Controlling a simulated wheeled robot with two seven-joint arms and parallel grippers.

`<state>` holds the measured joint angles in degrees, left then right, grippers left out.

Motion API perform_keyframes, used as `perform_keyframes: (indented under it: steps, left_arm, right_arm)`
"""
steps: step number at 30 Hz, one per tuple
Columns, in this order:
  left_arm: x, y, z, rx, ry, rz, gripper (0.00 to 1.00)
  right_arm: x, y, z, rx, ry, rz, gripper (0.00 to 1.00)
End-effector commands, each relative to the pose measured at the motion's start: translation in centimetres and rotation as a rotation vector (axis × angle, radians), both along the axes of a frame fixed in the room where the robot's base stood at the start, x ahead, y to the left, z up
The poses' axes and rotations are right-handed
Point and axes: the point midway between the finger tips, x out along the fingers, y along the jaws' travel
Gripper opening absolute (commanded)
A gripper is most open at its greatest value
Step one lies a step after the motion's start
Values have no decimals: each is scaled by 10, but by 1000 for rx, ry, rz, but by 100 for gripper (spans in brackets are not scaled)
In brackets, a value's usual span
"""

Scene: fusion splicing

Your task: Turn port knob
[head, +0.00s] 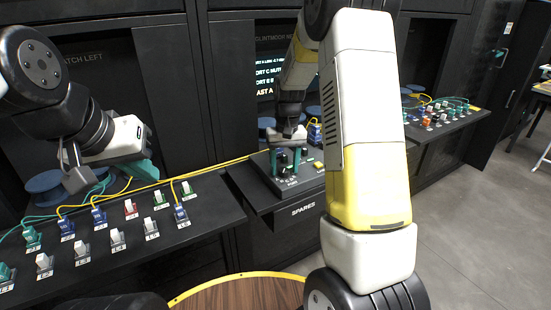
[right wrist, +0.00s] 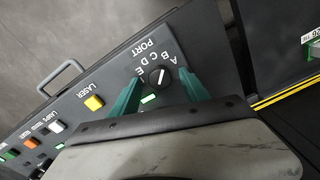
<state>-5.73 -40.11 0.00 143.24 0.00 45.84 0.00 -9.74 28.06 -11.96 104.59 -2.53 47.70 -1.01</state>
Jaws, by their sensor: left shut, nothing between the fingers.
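The port knob (right wrist: 159,77) is a small round black dial with a white pointer mark, ringed by the letters A to E and the word PORT. It sits on the dark control panel (head: 262,183) in the middle bay. My right gripper (right wrist: 160,75) has its two green fingers on either side of the knob, with gaps visible between fingers and knob. In the head view my right gripper (head: 285,163) points down at the panel, and its fingers partly hide the knob. My left gripper (head: 150,170) is shut and empty above the back of the left connector shelf.
Yellow (right wrist: 93,103), orange and white buttons line the panel beside the knob, and a metal handle (right wrist: 58,78) is at its edge. The left shelf (head: 200,225) carries several connectors and cables. A screen (head: 268,75) behind is partly covered by my right arm.

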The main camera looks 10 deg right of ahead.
Motion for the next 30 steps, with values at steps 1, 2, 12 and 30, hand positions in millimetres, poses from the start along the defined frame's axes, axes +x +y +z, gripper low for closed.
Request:
perform_keyframes:
  steps: [1, 2, 12, 30]
  left_arm:
    - [0, 0, 0, 0, 0, 0, 0]
    - [0, 0, 0, 0, 0, 0, 0]
    - [0, 0, 0, 0, 0, 0, 0]
    - [0, 0, 0, 0, 0, 0, 0]
  right_arm:
    - [0, 0, 0, 0, 1, 0, 53]
    - [0, 0, 0, 0, 1, 0, 53]
    - [0, 0, 14, 0, -1, 1, 53]
    - [0, -2, 78, 0, 1, 0, 53]
